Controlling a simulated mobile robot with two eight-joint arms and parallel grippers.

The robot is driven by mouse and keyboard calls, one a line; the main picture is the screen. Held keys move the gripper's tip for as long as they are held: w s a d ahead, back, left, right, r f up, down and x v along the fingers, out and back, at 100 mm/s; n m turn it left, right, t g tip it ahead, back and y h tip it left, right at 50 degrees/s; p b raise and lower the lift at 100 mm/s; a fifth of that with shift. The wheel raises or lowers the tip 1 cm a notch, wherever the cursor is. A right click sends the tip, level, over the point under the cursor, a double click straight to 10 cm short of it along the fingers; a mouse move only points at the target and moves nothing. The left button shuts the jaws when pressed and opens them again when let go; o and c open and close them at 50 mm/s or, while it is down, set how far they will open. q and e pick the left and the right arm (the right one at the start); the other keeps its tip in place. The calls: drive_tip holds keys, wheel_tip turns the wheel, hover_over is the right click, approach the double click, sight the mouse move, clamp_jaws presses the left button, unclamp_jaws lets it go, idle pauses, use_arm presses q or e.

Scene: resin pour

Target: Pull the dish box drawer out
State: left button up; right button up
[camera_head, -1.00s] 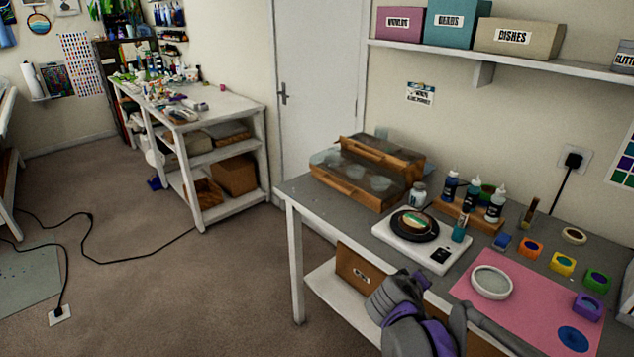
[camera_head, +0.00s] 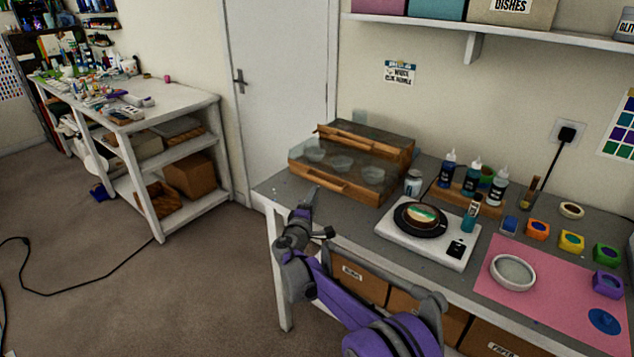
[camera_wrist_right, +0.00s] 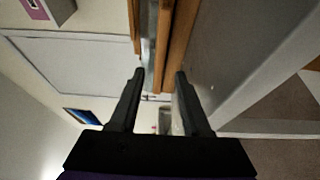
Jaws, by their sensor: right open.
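The dish box (camera_head: 365,143) stands at the back left of the grey table. It is wooden with clear panels, and several clear dishes show inside its front part. Its low wooden front (camera_head: 333,186) faces my side and has a handle cut-out. My right gripper (camera_head: 310,203) is open and empty, just in front of and below this front, near the table's left corner. In the right wrist view, the open fingers (camera_wrist_right: 160,74) point toward a wooden edge (camera_wrist_right: 178,45) of the box, apart from it. My left gripper is out of view.
A white scale (camera_head: 425,234) with a black disc stands right of the box, beside a small jar (camera_head: 413,182) and several bottles. A pink mat (camera_head: 545,290) lies further right. Labelled boxes sit under the table. The floor at left is mostly clear.

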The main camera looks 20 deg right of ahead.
sight(321, 183)
drive_tip(key=x, duration=0.9)
drive_tip(key=shift+w+d, duration=0.1)
drive_tip(key=shift+d, duration=0.05)
clamp_jaws()
idle(1.1)
